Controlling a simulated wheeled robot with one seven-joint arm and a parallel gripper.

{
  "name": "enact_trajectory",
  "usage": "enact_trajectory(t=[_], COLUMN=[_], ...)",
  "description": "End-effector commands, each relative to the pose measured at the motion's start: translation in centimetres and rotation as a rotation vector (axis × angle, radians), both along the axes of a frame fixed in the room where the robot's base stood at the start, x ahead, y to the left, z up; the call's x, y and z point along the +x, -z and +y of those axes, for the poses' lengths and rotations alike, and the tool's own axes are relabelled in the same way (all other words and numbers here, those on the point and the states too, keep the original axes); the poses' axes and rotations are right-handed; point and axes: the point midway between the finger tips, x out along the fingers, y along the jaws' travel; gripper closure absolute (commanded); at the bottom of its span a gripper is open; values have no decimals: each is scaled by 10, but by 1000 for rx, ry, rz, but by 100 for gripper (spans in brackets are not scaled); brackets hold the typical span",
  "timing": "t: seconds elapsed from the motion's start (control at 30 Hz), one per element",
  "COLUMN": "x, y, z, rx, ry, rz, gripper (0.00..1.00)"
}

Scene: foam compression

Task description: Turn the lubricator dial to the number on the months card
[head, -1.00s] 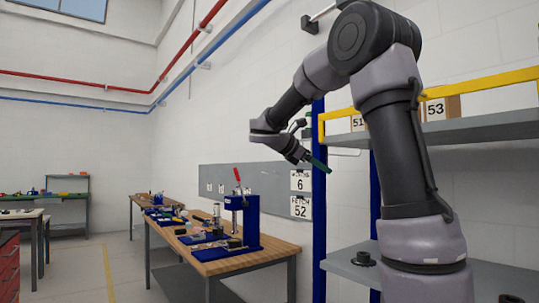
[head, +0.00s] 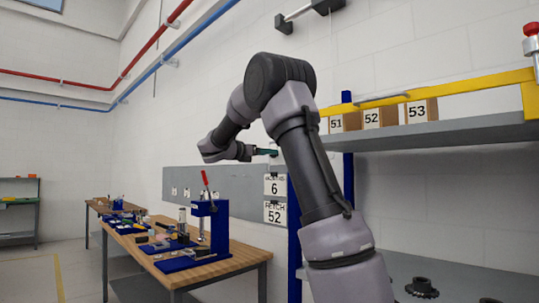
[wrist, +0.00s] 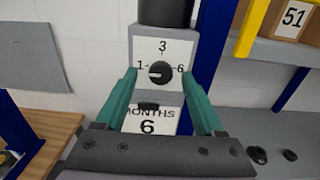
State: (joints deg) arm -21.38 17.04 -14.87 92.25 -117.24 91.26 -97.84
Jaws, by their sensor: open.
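The lubricator dial (wrist: 161,75) is a black round knob on a white plate marked 1 at left, 3 on top and 6 at right. A pale mark shows on the knob's left part, but it is too small to read its setting surely. The months card (wrist: 148,125) below it reads 6; it also shows in the head view (head: 274,185). My gripper (wrist: 159,71) is open, its two green fingers on either side of the dial in the picture. Whether they touch the knob cannot be told. In the head view, my gripper (head: 268,152) is near the blue post, partly hidden.
A card reading FETCH 52 (head: 275,213) hangs below the months card. A shelf (head: 440,135) with a yellow rail and boxes 51, 52 and 53 stands at right. A wooden bench (head: 190,270) with a blue press is at left. Black parts lie on the lower shelf.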

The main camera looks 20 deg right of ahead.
Motion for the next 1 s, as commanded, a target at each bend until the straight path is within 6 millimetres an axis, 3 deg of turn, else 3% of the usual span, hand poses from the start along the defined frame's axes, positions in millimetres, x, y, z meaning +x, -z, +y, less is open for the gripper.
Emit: enact_trajectory(t=[0.2,0.5,0.6,0.7,1.0], x=[6,7,7,7,7], y=[0,0,0,0,0], z=[-18,-20,-20,-20,-20], rx=[1,1,1,1,11], ry=[1,0,0,0,0], rz=[-1,-1,-1,-1,-28], gripper=[30,30,68,100,100])
